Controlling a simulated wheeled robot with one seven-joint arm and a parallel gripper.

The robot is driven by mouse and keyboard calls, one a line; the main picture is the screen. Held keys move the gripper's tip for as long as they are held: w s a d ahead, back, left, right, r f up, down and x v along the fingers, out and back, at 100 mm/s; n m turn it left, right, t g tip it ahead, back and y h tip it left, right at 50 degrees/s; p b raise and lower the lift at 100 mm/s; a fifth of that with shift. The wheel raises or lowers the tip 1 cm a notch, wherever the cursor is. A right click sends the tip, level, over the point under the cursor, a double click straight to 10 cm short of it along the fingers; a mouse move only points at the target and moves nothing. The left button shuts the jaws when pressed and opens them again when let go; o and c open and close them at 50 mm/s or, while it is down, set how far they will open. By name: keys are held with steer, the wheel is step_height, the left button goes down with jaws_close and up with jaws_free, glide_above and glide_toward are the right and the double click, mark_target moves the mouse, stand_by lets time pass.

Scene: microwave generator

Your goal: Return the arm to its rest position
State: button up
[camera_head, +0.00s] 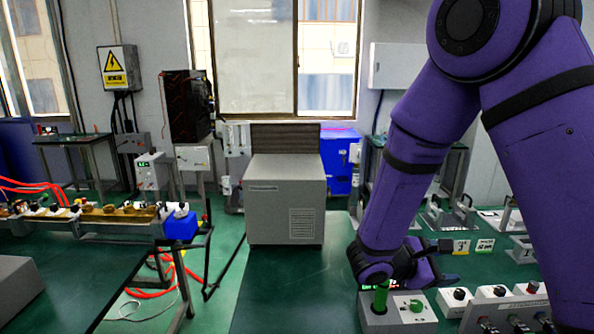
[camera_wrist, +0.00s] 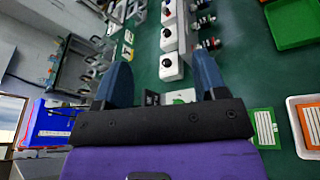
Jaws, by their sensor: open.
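My purple arm comes down from the upper right in the head view. My gripper (camera_head: 440,248) is low over the green bench and points to the right, partly hidden by my wrist. In the wrist view my gripper (camera_wrist: 160,62) shows two blue-grey fingers spread wide apart. Nothing is held between them. Small white boxes with black knobs (camera_wrist: 171,67) stand on the green surface beyond the fingers.
Below my wrist is a grey control box (camera_head: 398,315) with a green knob. More knob boxes (camera_head: 492,305) stand to its right. A grey cabinet (camera_head: 286,200) stands at centre. The wrist view shows a green tray (camera_wrist: 292,42) and a white tray (camera_wrist: 293,125).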

steer(key=s+r+m+t+y, duration=0.2)
steer(key=s+r+m+y, duration=1.2)
steer(key=s+r, duration=0.6)
steer(key=shift+s+a+r+m+y, duration=0.15)
steer(key=shift+s+r+m+y, duration=0.2)
steer(key=shift+s+m, duration=0.3)
stand_by(0.4)
